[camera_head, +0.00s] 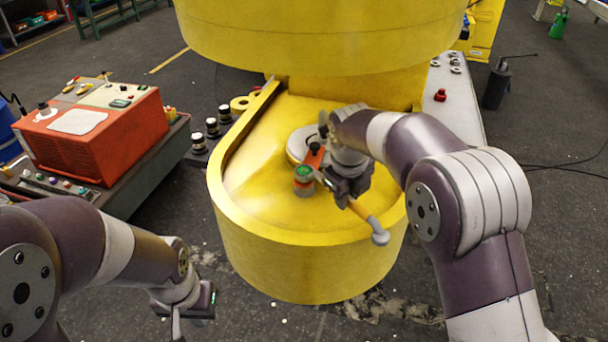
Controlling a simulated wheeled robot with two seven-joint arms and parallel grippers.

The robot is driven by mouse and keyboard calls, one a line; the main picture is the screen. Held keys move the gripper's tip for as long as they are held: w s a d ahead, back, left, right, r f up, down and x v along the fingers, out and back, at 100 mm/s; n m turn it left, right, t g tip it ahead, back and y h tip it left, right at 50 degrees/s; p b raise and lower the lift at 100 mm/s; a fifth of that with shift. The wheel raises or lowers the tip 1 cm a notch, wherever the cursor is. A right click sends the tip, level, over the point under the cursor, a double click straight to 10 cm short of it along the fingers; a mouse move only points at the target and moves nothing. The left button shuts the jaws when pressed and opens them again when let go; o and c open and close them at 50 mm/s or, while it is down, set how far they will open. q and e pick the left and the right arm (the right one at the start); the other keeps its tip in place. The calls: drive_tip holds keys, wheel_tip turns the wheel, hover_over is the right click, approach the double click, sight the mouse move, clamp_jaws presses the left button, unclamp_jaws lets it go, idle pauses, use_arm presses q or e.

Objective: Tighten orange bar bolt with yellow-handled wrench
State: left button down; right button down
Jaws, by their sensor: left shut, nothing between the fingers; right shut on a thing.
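A short orange bar (314,157) shows inside the yellow round-ended housing, beside a grey disc. A bolt-like part with a green top (304,172) and an orange-red lower part stands at its near end. My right gripper (352,190) is shut on the yellow-handled wrench (361,212), just right of this part. The wrench's grey end (380,238) points towards me. The gripper hides part of the wrench, and I cannot tell whether its head sits on the bolt. My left gripper (177,328) is shut and empty, low at the left, away from the housing.
The yellow housing's raised rim (300,236) curves around the work spot, and a large yellow cylinder (330,40) overhangs it behind. A red box (95,130) stands on a dark bench at the left.

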drive_tip(key=shift+r, duration=0.1)
drive_tip(key=shift+w+p+v, duration=0.25)
drive_tip(key=shift+p+v, duration=0.65)
drive_tip(key=shift+v, duration=0.15)
drive_tip(key=shift+w+p+v, duration=0.25)
drive_tip(key=shift+p+v, duration=0.6)
drive_tip(key=shift+v, duration=0.25)
drive_tip(key=shift+d+r, duration=0.1)
